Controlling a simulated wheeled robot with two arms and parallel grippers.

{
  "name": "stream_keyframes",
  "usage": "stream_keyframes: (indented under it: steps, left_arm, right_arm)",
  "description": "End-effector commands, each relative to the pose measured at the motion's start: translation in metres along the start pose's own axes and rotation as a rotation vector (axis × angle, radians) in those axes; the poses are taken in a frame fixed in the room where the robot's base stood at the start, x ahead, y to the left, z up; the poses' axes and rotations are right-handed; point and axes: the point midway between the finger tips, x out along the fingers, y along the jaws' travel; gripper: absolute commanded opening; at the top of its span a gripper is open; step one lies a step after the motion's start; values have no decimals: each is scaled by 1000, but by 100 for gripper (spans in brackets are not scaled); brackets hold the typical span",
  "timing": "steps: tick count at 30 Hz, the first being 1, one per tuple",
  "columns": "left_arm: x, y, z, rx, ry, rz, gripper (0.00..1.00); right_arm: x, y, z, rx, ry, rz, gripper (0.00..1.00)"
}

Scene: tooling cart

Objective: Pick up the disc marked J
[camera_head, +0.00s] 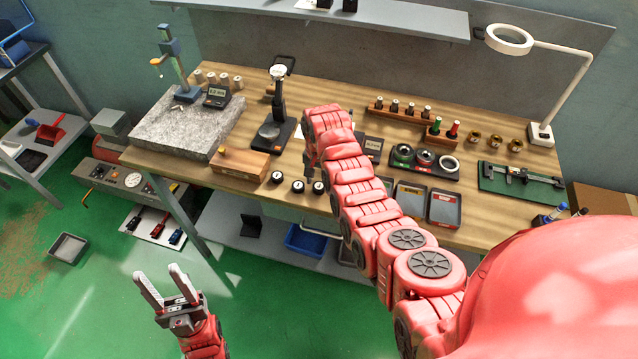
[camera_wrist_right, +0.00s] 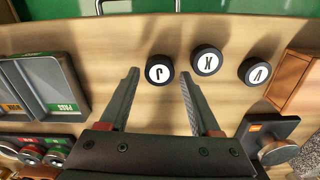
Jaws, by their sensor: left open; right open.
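The disc marked J (camera_wrist_right: 158,70) is a small black round piece with a white face, lying on the wooden bench. In the head view it is the rightmost of three discs (camera_head: 318,187). Beside it lie the disc marked X (camera_wrist_right: 207,60) and the disc marked V (camera_wrist_right: 254,71). My right gripper (camera_wrist_right: 159,77) is open, and its fingertips appear on either side of disc J in the wrist view. I cannot tell whether they touch it. In the head view my right arm partly hides that gripper. My left gripper (camera_head: 156,273) is open and empty above the green floor.
A wooden block (camera_head: 241,163) stands left of the discs, with a dial gauge stand (camera_head: 278,110) behind. Grey trays (camera_head: 444,207) lie to the right, one marked PASS (camera_wrist_right: 55,85). The bench's front edge is close to the discs.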

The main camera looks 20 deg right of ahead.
Motion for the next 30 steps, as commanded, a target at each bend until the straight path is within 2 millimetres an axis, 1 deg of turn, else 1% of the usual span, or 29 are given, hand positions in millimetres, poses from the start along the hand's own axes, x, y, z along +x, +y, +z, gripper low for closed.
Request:
stream_keyframes:
  steps: [1, 5, 12, 14, 15, 23, 30]
  left_arm:
    - [3, 0, -1, 0, 0, 0, 50]
    - [5, 0, -1, 0, 0, 0, 50]
    - [4, 0, -1, 0, 0, 0, 50]
    - [4, 0, -1, 0, 0, 0, 50]
    - [4, 0, -1, 0, 0, 0, 50]
    - [4, 0, -1, 0, 0, 0, 50]
    - [4, 0, -1, 0, 0, 0, 50]
  right_arm:
    - [3, 1, 1, 0, -4, 3, 64]
    - [11, 1, 1, 1, -3, 2, 64]
    - [12, 1, 1, 1, -1, 0, 64]
    - [12, 1, 1, 1, -1, 0, 55]
    - [12, 1, 1, 1, -1, 0, 48]
    - [12, 1, 1, 1, -2, 1, 1]
    - [12, 1, 1, 1, -2, 1, 0]
